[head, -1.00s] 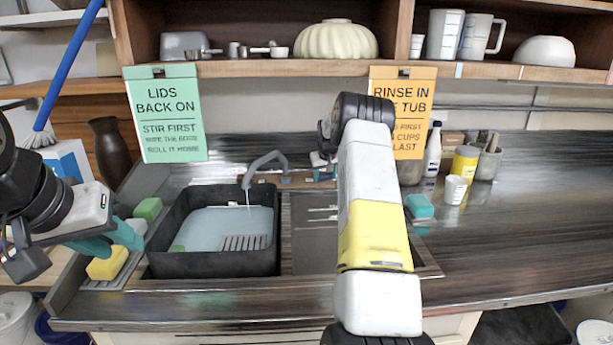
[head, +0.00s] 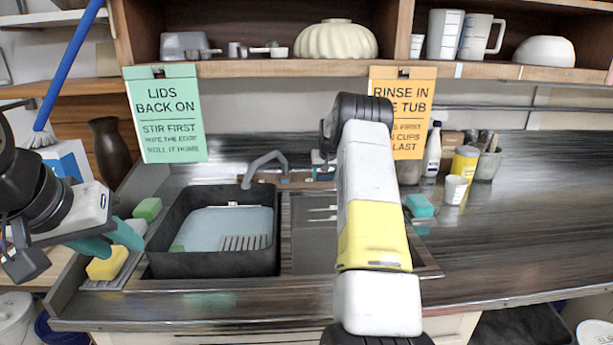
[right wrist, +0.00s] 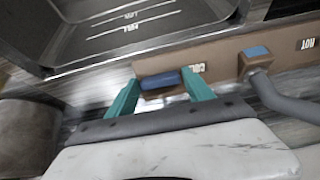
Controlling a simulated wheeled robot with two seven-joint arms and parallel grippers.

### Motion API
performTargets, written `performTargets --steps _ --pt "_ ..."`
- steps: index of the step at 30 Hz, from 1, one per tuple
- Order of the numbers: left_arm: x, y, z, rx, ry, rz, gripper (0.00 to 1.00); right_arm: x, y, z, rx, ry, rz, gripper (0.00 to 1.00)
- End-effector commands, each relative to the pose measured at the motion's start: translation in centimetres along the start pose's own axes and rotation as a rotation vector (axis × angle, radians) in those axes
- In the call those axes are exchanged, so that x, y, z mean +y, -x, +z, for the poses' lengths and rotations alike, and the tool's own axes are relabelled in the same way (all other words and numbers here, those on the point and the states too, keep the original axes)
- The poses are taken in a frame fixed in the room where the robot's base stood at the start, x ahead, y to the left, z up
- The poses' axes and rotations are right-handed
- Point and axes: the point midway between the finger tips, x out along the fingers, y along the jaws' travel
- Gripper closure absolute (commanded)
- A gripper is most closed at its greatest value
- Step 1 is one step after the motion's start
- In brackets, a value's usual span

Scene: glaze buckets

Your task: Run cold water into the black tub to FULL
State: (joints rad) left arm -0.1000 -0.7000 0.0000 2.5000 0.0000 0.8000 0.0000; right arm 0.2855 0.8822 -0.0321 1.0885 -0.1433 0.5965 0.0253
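The black tub (head: 164,240) stands in the left part of the sink with pale blue water (head: 215,225) in it. A small pale mark shows on its back wall near the waterline, too small to read. The grey tap (head: 262,165) arches over the tub's back edge; no stream shows under it. My right gripper (right wrist: 161,77) is by the tap fittings, its teal fingers apart on either side of a blue handle (right wrist: 160,81), with no clear grip. In the head view my arm hides most of it. My left gripper (head: 136,238) is open and empty beside the tub's left side.
Yellow (head: 107,263) and green (head: 148,209) sponges lie left of the tub. A teal sponge (head: 420,205), white cup (head: 455,189) and bottle (head: 432,150) stand right of my arm.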

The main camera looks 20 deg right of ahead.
Motion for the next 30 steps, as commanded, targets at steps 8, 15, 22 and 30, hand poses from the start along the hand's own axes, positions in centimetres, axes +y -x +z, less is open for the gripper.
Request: performTargets --steps 8,15,22,30 --pt "0.0 0.0 0.0 0.000 0.000 0.000 0.64 0.0 0.0 0.0 0.000 0.002 0.000 0.25" --pt "0.0 0.0 0.0 0.000 0.000 0.000 0.64 0.0 1.5 -0.2 0.003 0.003 0.001 0.25" --pt "0.0 0.0 0.0 0.000 0.000 0.000 0.64 0.0 5.5 -0.1 0.002 0.003 0.000 0.25" --pt "0.0 0.0 0.0 0.000 0.000 0.000 0.64 0.0 7.8 0.0 0.001 0.002 0.001 0.25"
